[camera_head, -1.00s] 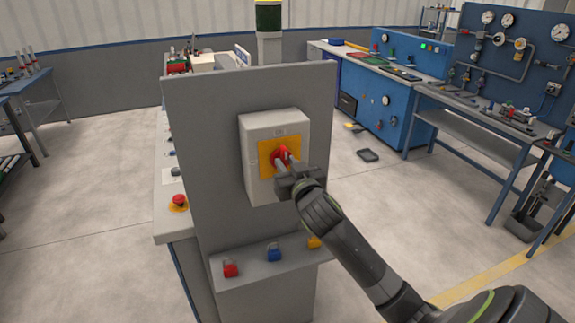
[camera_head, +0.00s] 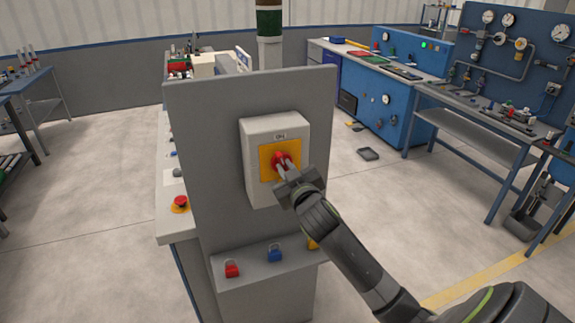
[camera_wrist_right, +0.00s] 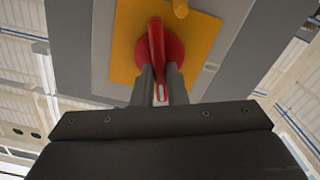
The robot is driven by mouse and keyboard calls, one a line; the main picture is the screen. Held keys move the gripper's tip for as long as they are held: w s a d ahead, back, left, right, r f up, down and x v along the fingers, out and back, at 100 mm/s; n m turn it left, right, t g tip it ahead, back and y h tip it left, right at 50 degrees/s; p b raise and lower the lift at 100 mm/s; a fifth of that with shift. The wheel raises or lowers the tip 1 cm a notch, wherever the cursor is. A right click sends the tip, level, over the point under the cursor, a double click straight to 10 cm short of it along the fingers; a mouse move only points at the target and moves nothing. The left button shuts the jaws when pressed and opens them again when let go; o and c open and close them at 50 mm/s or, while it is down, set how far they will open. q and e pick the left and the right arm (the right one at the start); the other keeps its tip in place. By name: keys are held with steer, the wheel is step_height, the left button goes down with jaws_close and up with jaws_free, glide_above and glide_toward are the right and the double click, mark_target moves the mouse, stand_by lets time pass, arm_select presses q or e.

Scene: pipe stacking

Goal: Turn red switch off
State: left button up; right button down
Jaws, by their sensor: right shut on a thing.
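The red switch (camera_head: 279,159) is a rotary knob on a yellow plate (camera_head: 266,171), on the front of a light grey box (camera_head: 259,125). The box is fixed to an upright grey panel (camera_head: 210,140). My right gripper (camera_head: 286,170) is at the knob, shut on its handle, and hides part of it in the head view. In the right wrist view the red switch (camera_wrist_right: 158,45) has a raised handle bar, and my two fingers (camera_wrist_right: 160,88) are on either side of its lower end. My left gripper is not in view.
Red (camera_head: 232,270), blue (camera_head: 274,253) and yellow padlocks stand on a ledge below the box; my arm partly covers the yellow one. A red emergency button (camera_head: 180,202) is on the bench to the left. Open floor lies around the panel.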

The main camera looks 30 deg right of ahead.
steer(key=n+p, duration=0.2)
steer(key=n, duration=0.2)
steer(key=shift+a+n, duration=0.15)
steer(key=shift+n, duration=0.15)
steer(key=shift+a+f+n+p, duration=0.1)
steer(key=shift+f+n+p, duration=0.1)
steer(key=shift+n+p, duration=1.55)
steer(key=shift+a+f+n+p, duration=0.15)
steer(key=shift+n+p, duration=0.5)
steer(key=shift+n, duration=2.1)
steer(key=shift+d+f, duration=0.1)
steer(key=c, duration=1.5)
jaws_free()
steer(key=shift+w, duration=0.1)
steer(key=shift+o, duration=0.2)
